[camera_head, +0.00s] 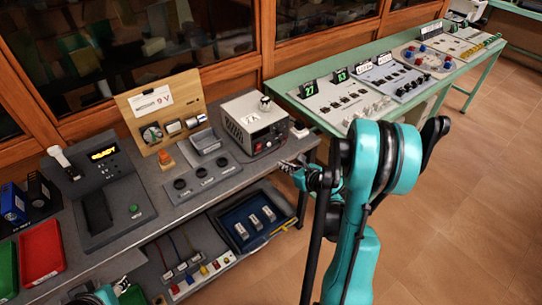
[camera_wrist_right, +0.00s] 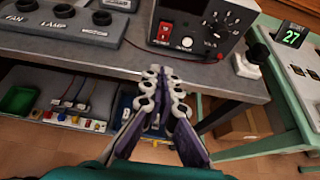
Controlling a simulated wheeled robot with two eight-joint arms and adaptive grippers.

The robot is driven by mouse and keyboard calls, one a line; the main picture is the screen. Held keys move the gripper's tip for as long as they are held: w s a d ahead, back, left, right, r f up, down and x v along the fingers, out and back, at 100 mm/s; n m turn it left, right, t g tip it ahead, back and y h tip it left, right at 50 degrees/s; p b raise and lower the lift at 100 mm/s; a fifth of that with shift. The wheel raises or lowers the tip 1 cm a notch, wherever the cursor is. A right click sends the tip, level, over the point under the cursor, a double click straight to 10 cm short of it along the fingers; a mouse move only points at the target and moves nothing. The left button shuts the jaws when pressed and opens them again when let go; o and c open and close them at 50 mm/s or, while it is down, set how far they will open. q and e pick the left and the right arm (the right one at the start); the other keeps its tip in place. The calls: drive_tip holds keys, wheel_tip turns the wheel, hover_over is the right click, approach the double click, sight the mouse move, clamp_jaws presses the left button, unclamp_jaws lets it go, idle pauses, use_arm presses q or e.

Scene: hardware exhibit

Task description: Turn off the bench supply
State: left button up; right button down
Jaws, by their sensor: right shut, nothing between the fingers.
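The bench supply (camera_head: 253,122) is a pale box with a dark front panel, standing at the right end of the grey bench. I cannot tell the switch's position. My right gripper (camera_head: 290,168) is shut and empty, in front of and below the supply, apart from it. It also shows in the right wrist view (camera_wrist_right: 165,76), pointing at the bench edge. A small part of my left arm shows at the bottom left; its fingers are unclear.
A panel with three dark round controls (camera_head: 203,178) lies left of the supply. Below are a blue tray (camera_head: 229,218) and a cable board. A green table (camera_head: 300,85) with numbered panels stands at right. A white-topped item (camera_head: 299,129) sits beside the supply.

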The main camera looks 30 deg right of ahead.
drive_tip(key=b, duration=0.3)
approach(258, 147)
drive_tip(key=f, duration=0.1)
drive_tip(key=w+f, duration=0.1)
drive_tip(key=f, duration=0.1)
drive_tip(key=w+f, duration=0.1)
drive_tip(key=f, duration=0.1)
drive_tip(key=shift+w+f, duration=0.15)
drive_tip(key=shift+f, duration=0.05)
drive_tip(key=shift+w+r, duration=0.3)
drive_tip(key=shift+w, duration=0.25)
drive_tip(key=shift+w+r, duration=0.3)
drive_tip(key=shift+w, duration=0.25)
drive_tip(key=shift+w+a+r, duration=0.1)
drive_tip(key=shift+w+r, duration=0.25)
drive_tip(key=shift+w, duration=0.25)
drive_tip(key=shift+w+r+g+p, duration=0.4)
drive_tip(key=shift+r+g+p, duration=0.1)
drive_tip(key=shift+p, duration=0.5)
drive_tip(key=shift+f+b, duration=0.3)
drive_tip(key=shift+r, duration=0.15)
